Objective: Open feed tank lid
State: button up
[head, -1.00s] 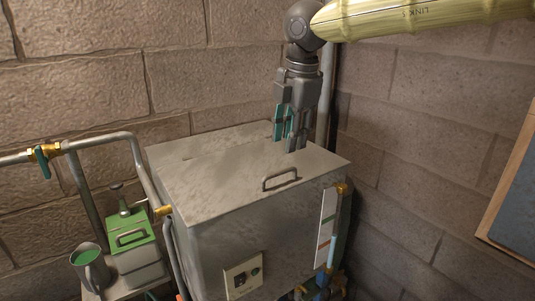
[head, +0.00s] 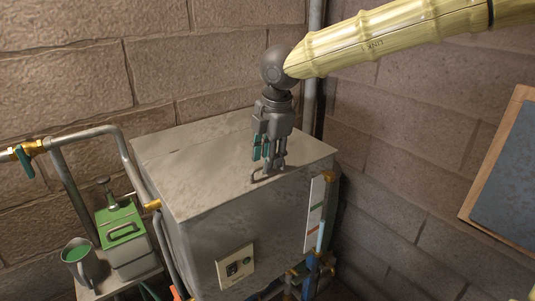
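The feed tank (head: 210,245) is a grey metal box in the middle of the head view. Its flat lid (head: 190,160) lies closed on top. The lid handle (head: 256,176) is a small metal bar near the front edge, partly hidden by my gripper. My gripper (head: 267,168) points down over the lid, right at the handle in the picture. Teal pads show on its fingers. Whether the fingers touch or enclose the handle is unclear, and their opening is too small to judge.
A small box with a green lid (head: 122,228) and a jug of green liquid (head: 80,262) stand at the left. Pipes with a brass valve (head: 30,148) run beside the tank. A level gauge (head: 315,215) and a switch panel (head: 236,266) are on the tank. Brick walls close the back.

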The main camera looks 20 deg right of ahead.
jog(key=shift+w+f, duration=0.1)
jog(key=shift+f, duration=0.25)
jog(key=shift+c, duration=0.5)
grip_shut()
jog(key=shift+r, duration=0.2)
